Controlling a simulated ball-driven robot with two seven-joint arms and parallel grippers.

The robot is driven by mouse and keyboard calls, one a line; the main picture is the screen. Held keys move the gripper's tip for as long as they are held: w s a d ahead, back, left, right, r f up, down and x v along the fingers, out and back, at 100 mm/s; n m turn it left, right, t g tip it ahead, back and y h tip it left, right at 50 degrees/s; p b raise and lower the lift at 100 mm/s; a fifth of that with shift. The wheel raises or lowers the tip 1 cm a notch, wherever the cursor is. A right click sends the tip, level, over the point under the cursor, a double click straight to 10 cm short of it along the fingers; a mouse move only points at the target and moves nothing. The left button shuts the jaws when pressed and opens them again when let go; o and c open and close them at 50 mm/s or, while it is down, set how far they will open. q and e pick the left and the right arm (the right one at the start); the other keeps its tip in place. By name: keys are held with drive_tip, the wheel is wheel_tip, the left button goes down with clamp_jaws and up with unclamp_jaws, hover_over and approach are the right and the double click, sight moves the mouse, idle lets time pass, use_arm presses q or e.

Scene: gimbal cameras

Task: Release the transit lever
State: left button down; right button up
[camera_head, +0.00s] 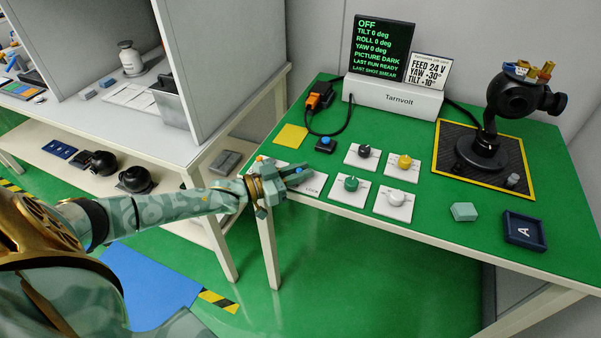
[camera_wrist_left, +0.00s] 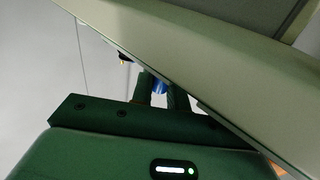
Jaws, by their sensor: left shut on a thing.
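My left gripper (camera_head: 296,176) is at the table's left front edge, over a white plate (camera_head: 312,186) with partly covered lettering that seems to read "LOCK". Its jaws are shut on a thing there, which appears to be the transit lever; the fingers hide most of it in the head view. In the left wrist view, the fingers (camera_wrist_left: 160,90) have a small blue part (camera_wrist_left: 160,87) between or just behind them; I cannot tell which. The black gimbal camera (camera_head: 513,95) stands on a dark, yellow-edged mat (camera_head: 515,160) at the right. My right gripper is not in view.
Four dial plates, including the green knob (camera_head: 351,183) and yellow knob (camera_head: 404,161), lie right of the gripper. A black box with a blue button (camera_head: 325,145) is just behind it. The Tarnvolt display (camera_head: 380,48) reads OFF. A dark tray "A" (camera_head: 524,229) sits front right.

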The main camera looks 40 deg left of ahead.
use_arm(q)
drive_tip(key=c, duration=1.4)
unclamp_jaws()
drive_tip(key=shift+c, duration=0.2)
